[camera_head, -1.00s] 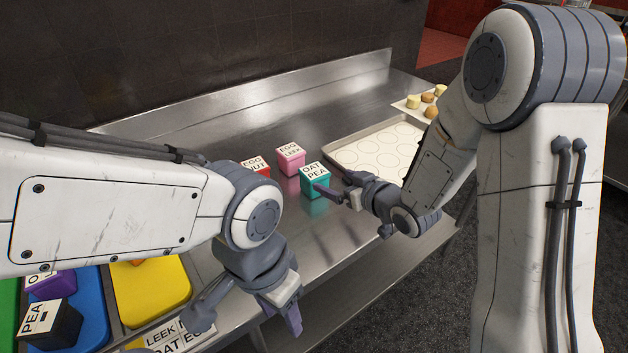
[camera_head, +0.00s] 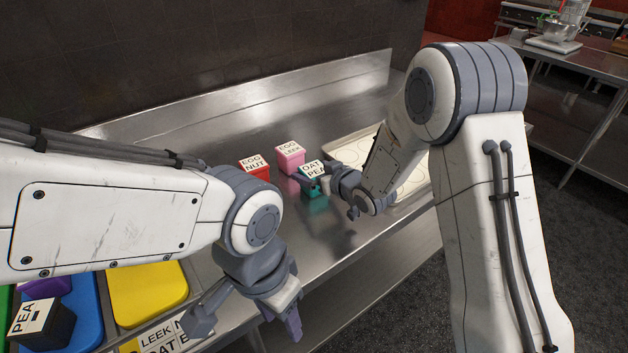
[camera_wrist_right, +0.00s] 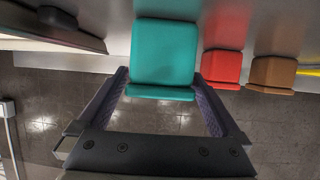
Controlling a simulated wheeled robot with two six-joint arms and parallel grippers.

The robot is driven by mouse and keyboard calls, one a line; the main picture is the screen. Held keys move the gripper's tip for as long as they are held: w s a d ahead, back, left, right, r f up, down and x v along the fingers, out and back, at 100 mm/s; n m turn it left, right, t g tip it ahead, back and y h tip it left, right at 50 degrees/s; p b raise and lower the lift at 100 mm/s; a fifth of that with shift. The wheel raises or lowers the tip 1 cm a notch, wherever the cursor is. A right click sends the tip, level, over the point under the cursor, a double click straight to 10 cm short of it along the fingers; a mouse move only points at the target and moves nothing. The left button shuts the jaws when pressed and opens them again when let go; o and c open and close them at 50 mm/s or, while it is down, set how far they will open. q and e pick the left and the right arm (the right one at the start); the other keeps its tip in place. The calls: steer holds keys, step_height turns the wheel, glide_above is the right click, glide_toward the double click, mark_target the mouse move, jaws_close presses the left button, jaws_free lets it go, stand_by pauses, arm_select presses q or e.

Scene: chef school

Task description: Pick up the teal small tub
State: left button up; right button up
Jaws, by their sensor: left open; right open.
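The teal small tub (camera_head: 312,189), with a white lid label reading OAT PEA, stands on the steel table in the head view. My right gripper (camera_head: 318,184) is at the tub, open, with one finger on its left side; the other finger is mostly hidden. In the right wrist view the teal tub (camera_wrist_right: 165,52) sits between the open fingers of my right gripper (camera_wrist_right: 163,84). Contact with the fingers cannot be told. My left gripper (camera_head: 247,322) is open and empty near the table's front edge, low in the head view.
A pink tub (camera_head: 290,160) stands close behind the teal one, and a red tub (camera_head: 254,170) is to its left. The right wrist view also shows a brown tub (camera_wrist_right: 272,73). A baking tray (camera_head: 350,148) lies behind my right arm. Coloured containers, including a yellow one (camera_head: 147,285), sit at lower left.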

steer(key=c, duration=1.3)
steer(key=shift+c, duration=0.9)
steer(key=shift+r, duration=0.1)
steer(key=shift+r, duration=0.1)
